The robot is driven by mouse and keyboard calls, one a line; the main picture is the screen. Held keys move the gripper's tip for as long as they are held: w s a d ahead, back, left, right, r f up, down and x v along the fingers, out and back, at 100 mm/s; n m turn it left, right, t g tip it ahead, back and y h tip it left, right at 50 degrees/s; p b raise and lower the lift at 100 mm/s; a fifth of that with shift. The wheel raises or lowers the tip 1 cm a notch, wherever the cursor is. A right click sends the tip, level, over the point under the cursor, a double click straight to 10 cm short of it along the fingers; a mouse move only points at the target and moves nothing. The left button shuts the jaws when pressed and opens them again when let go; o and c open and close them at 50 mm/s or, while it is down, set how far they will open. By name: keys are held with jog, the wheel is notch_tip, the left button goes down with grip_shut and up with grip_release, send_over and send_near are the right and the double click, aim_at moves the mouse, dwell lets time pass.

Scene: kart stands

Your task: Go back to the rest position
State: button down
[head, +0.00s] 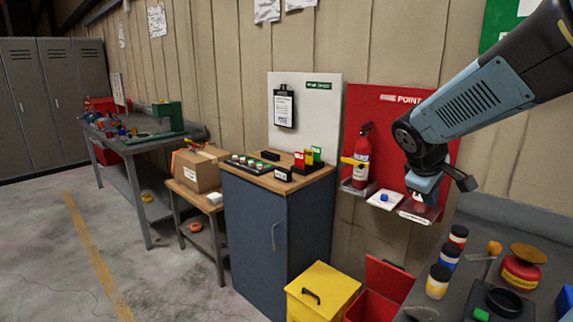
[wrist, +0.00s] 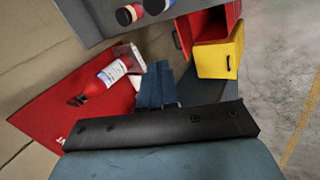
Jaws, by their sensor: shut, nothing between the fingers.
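My gripper (head: 424,194) hangs at the end of my arm on the right of the head view, pointing down in front of the red fire point panel (head: 398,108). In the wrist view its dark blue fingers (wrist: 156,80) are together, with nothing seen between them. A red fire extinguisher (head: 362,156) stands upright on a small bracket to the left of the gripper.
A blue cabinet (head: 270,235) with a wooden top stands left of the panel. A yellow bin (head: 322,290) and a red bin (head: 385,285) stand below. A grey bench (head: 500,212) with several jars is at lower right. Open floor lies at left.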

jog(key=s+a+r+m+y, duration=0.1)
jog(key=s+a+m+y, duration=0.1)
jog(key=s, duration=0.5)
jog(key=s+a+r+m+t+y, duration=0.1)
jog(key=s+a+r+m+y, duration=0.1)
jog(key=s+a+m, duration=0.3)
jog(key=s+a+y, duration=0.1)
jog(key=s+a, duration=0.1)
jog(key=s, duration=0.1)
jog(key=shift+s+r, duration=0.2)
jog(key=shift+s, duration=0.05)
